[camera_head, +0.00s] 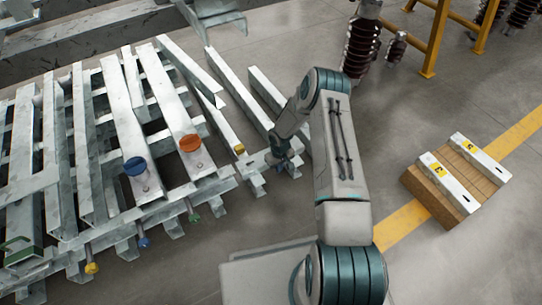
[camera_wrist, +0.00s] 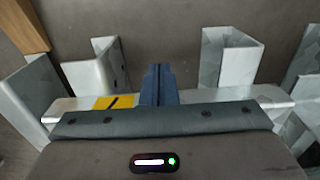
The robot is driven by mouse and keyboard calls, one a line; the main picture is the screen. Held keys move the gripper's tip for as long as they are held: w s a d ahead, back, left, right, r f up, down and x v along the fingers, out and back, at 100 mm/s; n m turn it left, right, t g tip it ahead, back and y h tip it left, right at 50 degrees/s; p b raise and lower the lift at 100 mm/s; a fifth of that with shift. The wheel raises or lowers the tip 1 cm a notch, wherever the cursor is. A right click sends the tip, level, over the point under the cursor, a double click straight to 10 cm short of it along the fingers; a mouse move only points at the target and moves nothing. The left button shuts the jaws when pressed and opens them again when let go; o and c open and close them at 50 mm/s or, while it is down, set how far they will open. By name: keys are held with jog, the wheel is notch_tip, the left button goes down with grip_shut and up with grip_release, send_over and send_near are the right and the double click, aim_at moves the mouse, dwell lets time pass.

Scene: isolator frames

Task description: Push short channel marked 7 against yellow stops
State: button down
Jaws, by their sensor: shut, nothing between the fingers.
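A pale metal channel (camera_wrist: 222,97) lies crosswise just beyond my gripper in the wrist view. It has a yellow label (camera_wrist: 113,102) with a black stroke; I cannot read the digit for certain. My gripper (camera_wrist: 158,75) is shut, its dark blue fingers upright together and empty, in front of or over this channel; I cannot tell if they touch it. In the head view my gripper (camera_head: 281,157) is low at the right end of the galvanised rack, partly hidden by my arm. A small yellow piece (camera_head: 239,149) sits left of it; I cannot tell if it is a stop.
Long steel channels (camera_head: 125,125) lie across the rack at left, with a blue disc (camera_head: 135,166) and an orange disc (camera_head: 190,143). A wooden block (camera_head: 432,196) at right carries two labelled short channels (camera_head: 448,189). Open floor lies between. A yellow frame (camera_head: 434,40) stands behind.

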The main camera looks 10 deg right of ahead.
jog(key=shift+w, duration=0.15)
jog(key=shift+w+a+b, duration=0.35)
jog(key=shift+w+b, duration=0.4)
jog(key=shift+w, duration=0.15)
jog(key=shift+w+a+b, duration=0.3)
jog(key=shift+w+b, duration=0.45)
jog(key=shift+w, duration=0.15)
jog(key=shift+w, duration=0.1)
jog(key=shift+w+a+b, duration=0.2)
jog(key=shift+w+b, duration=0.1)
jog(key=shift+w, duration=0.15)
jog(key=shift+w+a, duration=0.2)
jog(key=shift+w, duration=0.45)
jog(key=shift+w+a, duration=0.2)
jog(key=shift+w, duration=0.4)
jog(key=shift+s, duration=0.15)
jog(key=shift+s+d+r+p, duration=0.1)
jog(key=shift+s+d+p, duration=0.15)
jog(key=shift+s+p, duration=0.25)
jog(key=shift+s+d, duration=0.1)
jog(key=shift+s, duration=0.25)
